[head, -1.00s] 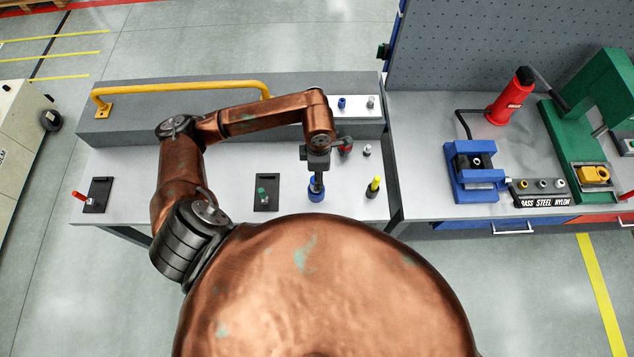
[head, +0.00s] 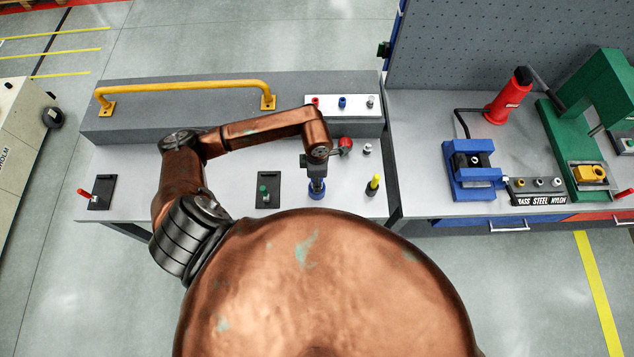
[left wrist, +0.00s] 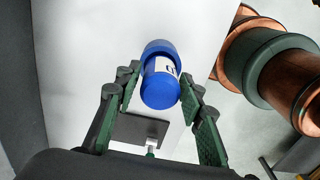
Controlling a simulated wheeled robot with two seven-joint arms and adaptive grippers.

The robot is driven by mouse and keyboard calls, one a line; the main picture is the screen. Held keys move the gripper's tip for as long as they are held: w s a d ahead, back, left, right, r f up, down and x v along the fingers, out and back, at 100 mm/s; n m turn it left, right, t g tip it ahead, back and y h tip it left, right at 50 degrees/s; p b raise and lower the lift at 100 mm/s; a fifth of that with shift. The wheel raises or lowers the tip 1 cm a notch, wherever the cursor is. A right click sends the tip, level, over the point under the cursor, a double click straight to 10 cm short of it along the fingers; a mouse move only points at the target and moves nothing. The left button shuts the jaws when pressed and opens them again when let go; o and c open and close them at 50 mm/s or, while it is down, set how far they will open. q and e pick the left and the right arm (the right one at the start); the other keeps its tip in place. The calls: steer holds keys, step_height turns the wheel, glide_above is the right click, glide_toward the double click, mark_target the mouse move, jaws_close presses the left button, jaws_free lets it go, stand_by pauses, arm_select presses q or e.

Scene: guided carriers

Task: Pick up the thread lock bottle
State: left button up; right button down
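A blue bottle (head: 317,194) with a white label, which I take as the thread lock bottle, stands on the grey bench directly under my left gripper (head: 317,184). In the left wrist view the bottle (left wrist: 160,82) lies between the fingertips of my left gripper (left wrist: 160,84). The green-padded fingers are spread on both sides of it, with narrow gaps at the tips. The gripper hides part of the bottle in the head view. My right gripper is not in view.
A black bottle with a yellow tip (head: 374,185) stands close to the right. A red object (head: 345,146) and a small grey piece (head: 367,149) are behind. A dark plate with a green knob (head: 264,190) lies to the left. A yellow rail (head: 185,88) runs along the back.

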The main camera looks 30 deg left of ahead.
arm_select(q)
steer(key=c, duration=0.8)
steer(key=shift+c, duration=0.2)
steer(key=shift+r, duration=0.15)
